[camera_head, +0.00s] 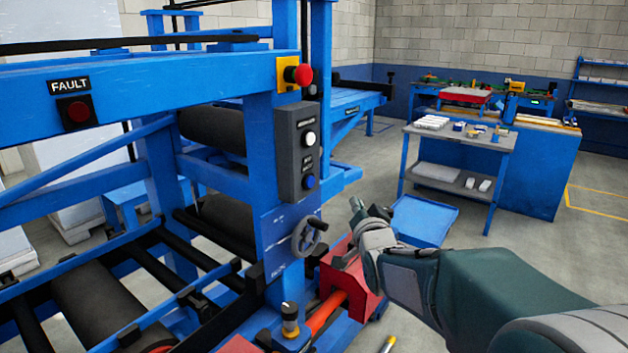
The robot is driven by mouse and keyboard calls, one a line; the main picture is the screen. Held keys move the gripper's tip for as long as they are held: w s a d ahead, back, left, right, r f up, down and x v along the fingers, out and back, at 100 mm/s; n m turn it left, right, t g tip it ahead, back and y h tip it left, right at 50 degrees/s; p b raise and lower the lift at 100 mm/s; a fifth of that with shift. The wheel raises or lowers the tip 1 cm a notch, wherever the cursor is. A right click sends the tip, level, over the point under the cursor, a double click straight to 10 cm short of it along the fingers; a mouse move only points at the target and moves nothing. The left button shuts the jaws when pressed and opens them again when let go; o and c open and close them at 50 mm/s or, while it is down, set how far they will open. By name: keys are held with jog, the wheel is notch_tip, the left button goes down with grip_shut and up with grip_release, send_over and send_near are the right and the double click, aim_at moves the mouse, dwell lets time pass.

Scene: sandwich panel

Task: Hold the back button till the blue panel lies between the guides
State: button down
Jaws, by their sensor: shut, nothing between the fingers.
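A dark control box (297,150) is fixed to the blue machine post. It carries a white button (310,139) above and a blue button (310,182) below; their small labels are not legible, so I cannot tell which is the back button. My gripper (357,208) is shut and empty, to the right of and a little below the blue button, apart from it in the picture. I cannot make out a blue panel between guides. The machine's black rollers (95,303) show at the lower left.
A handwheel (308,236) sits below the box. A red emergency button (299,75) is above it, and a red lamp or button (77,112) under the FAULT label. A blue tray (425,215) and a work cart (460,140) stand beyond my gripper.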

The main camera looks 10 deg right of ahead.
aim_at(310, 182)
jog(key=shift+w+d+r+t, duration=0.15)
jog(key=shift+w+t, duration=0.35)
jog(key=shift+w, duration=0.5)
jog(key=w+a, duration=0.5)
jog(key=shift+w+a, duration=0.3)
jog(key=shift+a, duration=0.05)
jog(key=shift+w+a, duration=0.3)
dwell(0.8)
jog(key=shift+w+a, duration=0.2)
jog(key=shift+a, duration=0.05)
